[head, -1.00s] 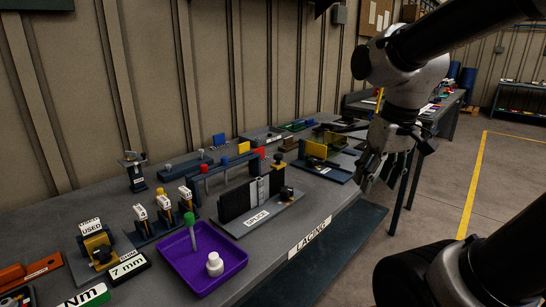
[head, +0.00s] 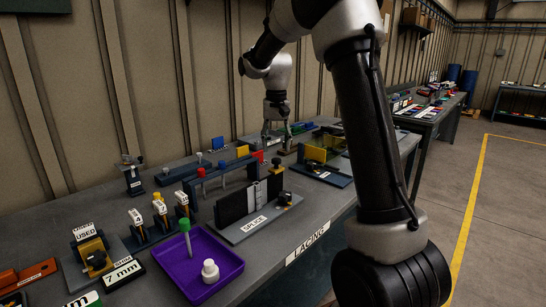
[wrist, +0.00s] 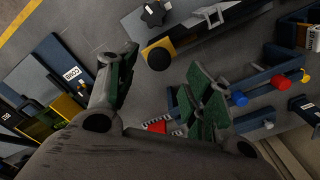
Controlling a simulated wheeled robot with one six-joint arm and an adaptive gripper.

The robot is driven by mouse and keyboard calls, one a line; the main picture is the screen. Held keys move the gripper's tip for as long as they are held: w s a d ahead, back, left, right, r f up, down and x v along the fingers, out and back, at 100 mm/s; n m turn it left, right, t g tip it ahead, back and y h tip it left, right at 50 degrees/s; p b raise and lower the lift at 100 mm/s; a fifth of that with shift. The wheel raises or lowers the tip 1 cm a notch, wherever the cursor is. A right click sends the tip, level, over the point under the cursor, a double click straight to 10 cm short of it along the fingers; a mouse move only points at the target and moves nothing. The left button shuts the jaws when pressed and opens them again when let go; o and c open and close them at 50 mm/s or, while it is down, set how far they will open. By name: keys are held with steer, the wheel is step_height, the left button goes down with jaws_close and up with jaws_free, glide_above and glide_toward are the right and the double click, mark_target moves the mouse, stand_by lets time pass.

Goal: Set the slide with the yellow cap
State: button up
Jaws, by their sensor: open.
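I cannot tell for certain which one is the slide's cap. My gripper (head: 277,130) is over the far part of the bench, beyond the splice fixture. In the wrist view my gripper (wrist: 158,90) has its green-padded fingers spread, with nothing between them but bench behind. My arm hides part of the bench's right side.
A blue rail carries red caps (head: 201,172). The wall is close behind the bench. Blue-capped and red-capped parts (wrist: 278,82) lie right of my fingers in the wrist view.

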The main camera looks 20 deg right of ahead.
mark_target(277, 159)
step_height(277, 159, down, 5)
steer(key=shift+r, duration=0.1)
jaws_close()
steer(key=shift+d, duration=0.15)
